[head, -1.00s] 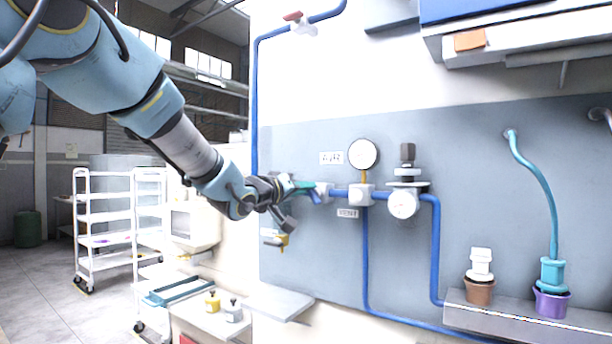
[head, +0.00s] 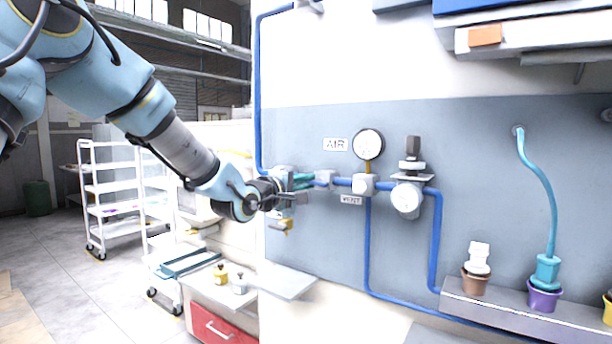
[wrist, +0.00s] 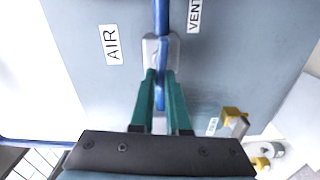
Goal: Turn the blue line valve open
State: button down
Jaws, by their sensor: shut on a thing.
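The blue line valve has a grey body (head: 324,180) on the blue pipe, left of the gauge; the body also shows in the wrist view (wrist: 149,49). Its blue lever (wrist: 160,84) runs down the wrist view from the body, roughly in line with the pipe above. My gripper (head: 309,181) reaches in from the left. In the wrist view, its teal fingers (wrist: 160,78) are shut on the lever, one on each side. In the head view the fingers mostly hide the lever.
A round gauge (head: 368,144) and a regulator with a dial (head: 407,197) sit right of the valve. A yellow-handled fitting (head: 286,227) is just below my gripper. A shelf (head: 520,311) with pots is at lower right. A white cart (head: 110,190) stands left.

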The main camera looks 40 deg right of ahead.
jog(key=shift+s+d+f+n, duration=0.15)
jog(key=shift+s+f+n, duration=0.15)
jog(key=shift+s+n, duration=0.2)
jog(key=shift+p, duration=0.3)
jog(key=c, duration=1.1)
grip_release()
jog(key=shift+s, duration=0.1)
jog(key=shift+o, duration=1)
jog(key=shift+r, duration=0.1)
jog(key=b+v, duration=0.2)
jog(key=v, duration=0.8)
jog(key=shift+a+b, duration=0.3)
jog(key=shift+a, duration=0.05)
